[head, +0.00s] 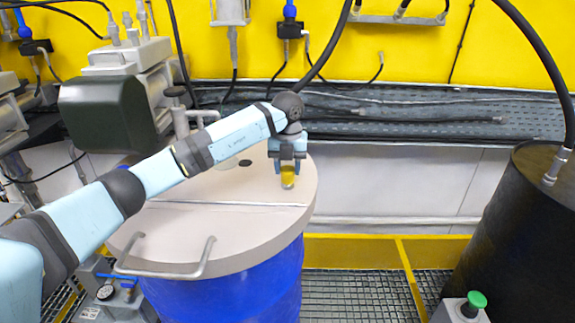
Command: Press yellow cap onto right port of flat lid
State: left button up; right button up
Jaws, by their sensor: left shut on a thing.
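The flat lid (200,225) is a beige disc on top of a blue drum (225,290). My left arm reaches in from the left across the lid. My left gripper (288,177) points down over the lid's right part and is shut on the yellow cap (288,181). The cap is small and sits between the fingertips, at or just above the lid surface; I cannot tell whether it touches. The right port is not visible under the cap and gripper. A dark round hole (246,162) shows in the lid to the left of the gripper. My right gripper is not in view.
A bent metal handle (170,272) stands at the lid's front edge. A motor with a dark green housing (108,115) stands behind left. A black drum (515,230) with a hose is at right. A green-topped button box (468,306) is at lower right.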

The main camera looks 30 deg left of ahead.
pick_arm(q)
jog(key=shift+f, duration=0.3)
jog(key=shift+s+f+b, duration=0.15)
jog(key=shift+f+b, duration=0.25)
jog(key=shift+f, duration=0.3)
dwell(0.8)
jog(key=o, duration=1)
jog(key=shift+c, duration=0.2)
jog(key=shift+r, duration=0.15)
jog(key=shift+r+p, duration=1.2)
jog(key=shift+r, duration=0.85)
jog(key=shift+f, duration=0.1)
